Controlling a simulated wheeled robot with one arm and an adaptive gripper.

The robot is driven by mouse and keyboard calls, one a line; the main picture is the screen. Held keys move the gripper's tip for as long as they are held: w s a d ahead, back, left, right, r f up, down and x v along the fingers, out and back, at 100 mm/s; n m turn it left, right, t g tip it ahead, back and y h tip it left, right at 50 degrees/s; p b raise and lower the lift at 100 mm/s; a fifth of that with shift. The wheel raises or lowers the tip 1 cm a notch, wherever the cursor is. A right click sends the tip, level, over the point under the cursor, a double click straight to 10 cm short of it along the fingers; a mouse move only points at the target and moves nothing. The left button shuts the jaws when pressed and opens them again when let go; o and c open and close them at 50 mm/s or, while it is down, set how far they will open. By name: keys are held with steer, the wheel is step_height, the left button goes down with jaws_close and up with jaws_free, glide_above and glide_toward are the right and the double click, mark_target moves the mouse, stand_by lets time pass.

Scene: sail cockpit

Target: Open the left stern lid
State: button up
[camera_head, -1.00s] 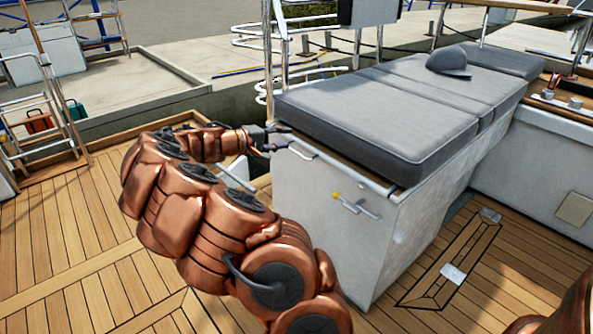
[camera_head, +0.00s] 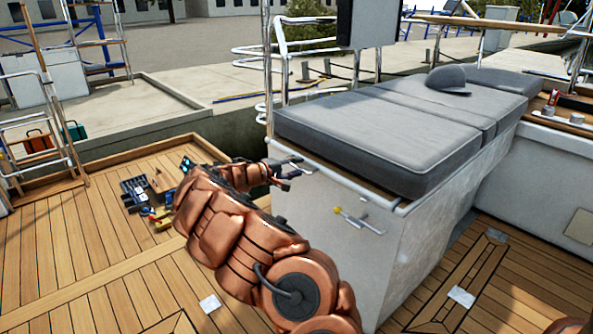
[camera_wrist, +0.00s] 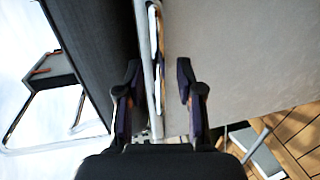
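A white stern locker (camera_head: 375,255) has a pale lid edge (camera_head: 345,177) along its top, under grey cushions (camera_head: 385,135). A yellow-tipped latch (camera_head: 352,215) is on its near face. My gripper (camera_head: 287,172) is at the upper left corner of the locker, by the lid edge. In the wrist view my gripper (camera_wrist: 159,75) is open, its two dark fingers on either side of the pale lid edge (camera_wrist: 150,90). The locker wall (camera_wrist: 235,55) is on the right there. I cannot tell whether the fingers touch it. The lid looks down.
A dark cap (camera_head: 447,78) lies on the cushions. Steel railings (camera_head: 268,60) stand behind the locker's left corner. A toolbox (camera_head: 135,190) and tools lie on the wooden deck at the left. The deck (camera_head: 100,275) in front is mostly clear.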

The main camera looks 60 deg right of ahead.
steer(key=shift+s+d, duration=0.15)
steer(key=shift+d, duration=0.3)
jaws_close()
stand_by(0.5)
